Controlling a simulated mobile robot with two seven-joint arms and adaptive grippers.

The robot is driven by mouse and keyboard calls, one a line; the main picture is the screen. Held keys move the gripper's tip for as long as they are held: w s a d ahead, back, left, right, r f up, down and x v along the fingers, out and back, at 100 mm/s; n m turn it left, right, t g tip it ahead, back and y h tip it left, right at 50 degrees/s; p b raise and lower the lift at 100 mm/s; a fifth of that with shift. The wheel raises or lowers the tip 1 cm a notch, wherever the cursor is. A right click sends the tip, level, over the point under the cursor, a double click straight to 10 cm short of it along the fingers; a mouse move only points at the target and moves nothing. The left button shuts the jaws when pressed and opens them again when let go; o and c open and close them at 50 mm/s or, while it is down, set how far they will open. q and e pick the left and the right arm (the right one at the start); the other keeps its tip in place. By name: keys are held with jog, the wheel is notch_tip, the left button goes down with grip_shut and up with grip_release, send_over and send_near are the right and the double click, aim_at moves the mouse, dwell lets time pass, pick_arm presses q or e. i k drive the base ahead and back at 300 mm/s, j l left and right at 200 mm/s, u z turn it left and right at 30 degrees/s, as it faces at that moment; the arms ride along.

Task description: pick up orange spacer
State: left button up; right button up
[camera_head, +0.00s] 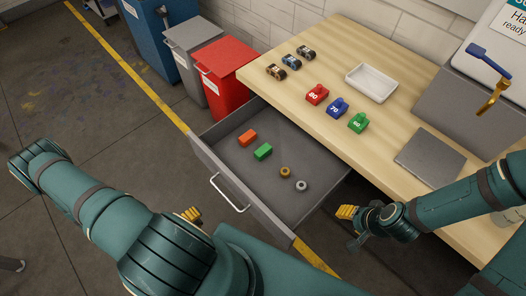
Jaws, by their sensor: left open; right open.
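The orange spacer (248,138) is a small block lying in the open grey drawer (225,140), toward its far left part. A green block (263,152) lies just in front and to the right of it. My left gripper (190,214) shows only as yellow fingertips behind my arm, outside the drawer front and nearer than the spacer. My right gripper (347,213) is open and empty at the drawer's right end, near the table edge, well apart from the spacer. Much of the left gripper is hidden by my arm.
The drawer also holds a brass ring (285,172) and a silver ring (302,185). On the wooden table (330,60) are red (317,94), blue (337,107) and green (358,123) numbered pieces, toy cars (291,61) and a white tray (371,82). A red bin (231,78) stands behind the drawer.

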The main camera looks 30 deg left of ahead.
aim_at(250, 136)
jog(key=k+u, duration=0.1)
jog(key=u, duration=1.25)
